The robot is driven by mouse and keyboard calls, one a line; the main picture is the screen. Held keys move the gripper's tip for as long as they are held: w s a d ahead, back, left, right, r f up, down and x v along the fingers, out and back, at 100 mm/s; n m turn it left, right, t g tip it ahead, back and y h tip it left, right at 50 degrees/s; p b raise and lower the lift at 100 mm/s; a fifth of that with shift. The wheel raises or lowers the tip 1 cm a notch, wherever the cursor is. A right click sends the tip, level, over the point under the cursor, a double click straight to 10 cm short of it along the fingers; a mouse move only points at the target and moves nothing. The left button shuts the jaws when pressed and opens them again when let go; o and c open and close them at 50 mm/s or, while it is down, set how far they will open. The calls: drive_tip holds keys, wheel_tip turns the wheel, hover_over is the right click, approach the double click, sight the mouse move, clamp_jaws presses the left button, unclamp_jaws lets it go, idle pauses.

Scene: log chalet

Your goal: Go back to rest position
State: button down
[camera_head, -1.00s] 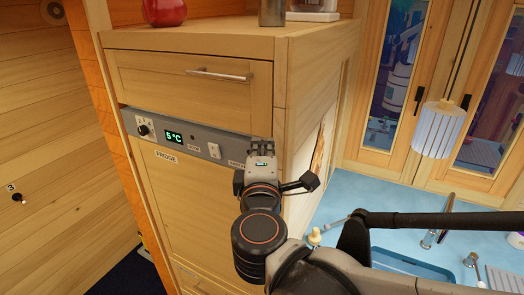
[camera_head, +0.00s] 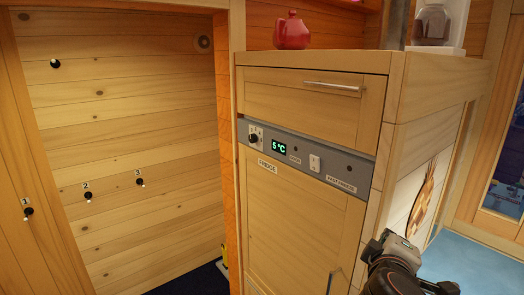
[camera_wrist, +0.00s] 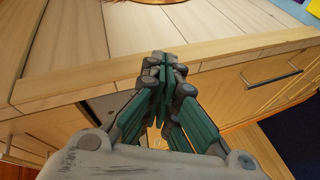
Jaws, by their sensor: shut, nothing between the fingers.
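My gripper shows in the wrist view (camera_wrist: 162,65) with its fingers together and nothing between them. It points toward the edge of a light wooden surface. In the head view, part of my arm shows at the lower right beside the fridge cabinet (camera_head: 301,215); the fingers cannot be made out clearly there. The cabinet has a grey control panel (camera_head: 345,165) reading 5 °C and a shut drawer (camera_head: 295,102) above it.
A red teapot (camera_head: 291,32) and a glass jar (camera_head: 433,25) stand on the cabinet top. A wooden wall with numbered knobs (camera_head: 88,196) is at the left. A blue counter (camera_head: 465,268) lies at the right.

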drive_tip(key=s+a+f+m+g+y+b, duration=0.1)
drive_tip(key=s+a+f+m+y+b, duration=0.1)
drive_tip(key=f+b, duration=0.4)
drive_tip(key=s+a+f+m+g+y+b, duration=0.2)
drive_tip(key=f+b, duration=0.5)
drive_tip(key=f, duration=0.7)
drive_tip(key=s+a+f+m+g+y+b, duration=0.2)
drive_tip(key=f+b, duration=0.4)
drive_tip(key=f, duration=0.4)
drive_tip(key=shift+s+a+m+y, duration=0.45)
drive_tip(key=shift+s+m+y, duration=0.25)
drive_tip(key=shift+s+m, duration=0.45)
drive_tip(key=shift+s, duration=0.1)
